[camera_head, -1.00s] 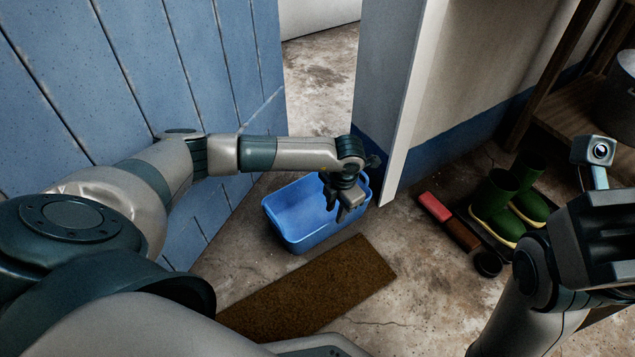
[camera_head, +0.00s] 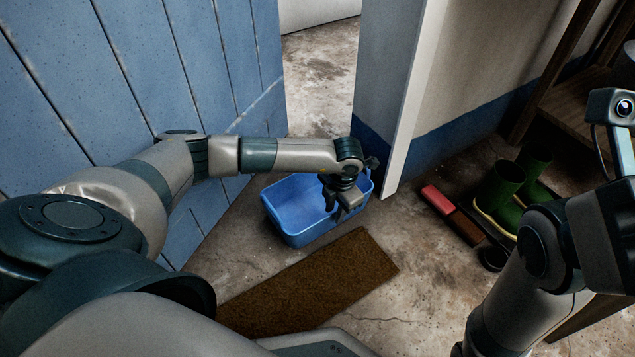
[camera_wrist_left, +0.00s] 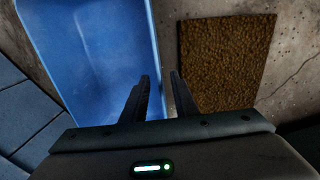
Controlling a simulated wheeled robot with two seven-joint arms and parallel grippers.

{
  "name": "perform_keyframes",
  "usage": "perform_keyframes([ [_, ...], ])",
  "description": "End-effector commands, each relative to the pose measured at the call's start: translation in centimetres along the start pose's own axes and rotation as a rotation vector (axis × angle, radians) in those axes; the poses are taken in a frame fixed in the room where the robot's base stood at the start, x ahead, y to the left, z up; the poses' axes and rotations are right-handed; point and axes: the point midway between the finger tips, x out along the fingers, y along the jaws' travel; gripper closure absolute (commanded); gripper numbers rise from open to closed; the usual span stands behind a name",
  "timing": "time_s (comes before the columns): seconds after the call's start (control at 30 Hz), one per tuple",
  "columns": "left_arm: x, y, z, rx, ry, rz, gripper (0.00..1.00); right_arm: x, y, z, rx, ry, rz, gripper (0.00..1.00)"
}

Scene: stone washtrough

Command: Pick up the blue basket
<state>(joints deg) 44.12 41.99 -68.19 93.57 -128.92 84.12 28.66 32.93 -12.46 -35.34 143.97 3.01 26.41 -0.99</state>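The blue basket (camera_head: 302,222) is an open rectangular tub on the stone floor beside the blue plank door. My left gripper (camera_head: 337,207) points down at the basket's right end. In the left wrist view, the basket (camera_wrist_left: 85,60) fills the left side. The fingers (camera_wrist_left: 159,82) are apart there, with the basket's right rim running between their tips. I cannot tell whether either finger touches the rim. My right arm (camera_head: 545,255) is at the right edge, far from the basket; its fingertips are not clearly seen.
A brown mat (camera_head: 315,283) lies just in front of the basket. A white-edged wall end (camera_head: 400,110) stands close behind the gripper. Green boots (camera_head: 500,190) and a red-and-brown brush-like object (camera_head: 437,200) are to the right. The blue door (camera_head: 120,90) is at left.

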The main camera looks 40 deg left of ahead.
Motion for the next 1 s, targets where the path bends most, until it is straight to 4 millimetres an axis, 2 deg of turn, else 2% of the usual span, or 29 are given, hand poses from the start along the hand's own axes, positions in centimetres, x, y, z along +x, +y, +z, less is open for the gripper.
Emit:
perform_keyframes([
  [0.03, 0.79, -0.02, 0.01, 0.000, 0.000, 0.000, 0.73, -0.48, -0.16, -0.22, 0.003, 0.002, -0.003, 0.69],
  [0.13, 1.16, 0.01, 0.02, 0.000, 0.000, 0.001, 0.73, -0.56, -0.23, -0.28, 0.006, 0.003, -0.004, 0.69],
  [0.63, 1.11, 0.01, 0.01, 0.000, 0.000, 0.000, 0.73, -0.31, -0.21, -0.17, 0.005, 0.005, -0.008, 0.69],
  [0.67, 1.11, 0.01, 0.01, 0.000, 0.000, 0.000, 0.76, -0.31, -0.21, -0.16, 0.005, 0.005, -0.008, 0.69],
  [0.77, 1.11, 0.01, 0.01, 0.000, 0.000, 0.000, 1.00, -0.31, -0.19, -0.16, 0.004, 0.005, -0.007, 0.69],
  [1.0, 1.11, 0.01, 0.01, 0.000, 0.000, 0.000, 1.00, -0.31, -0.17, -0.14, 0.004, 0.005, -0.007, 0.69],
])
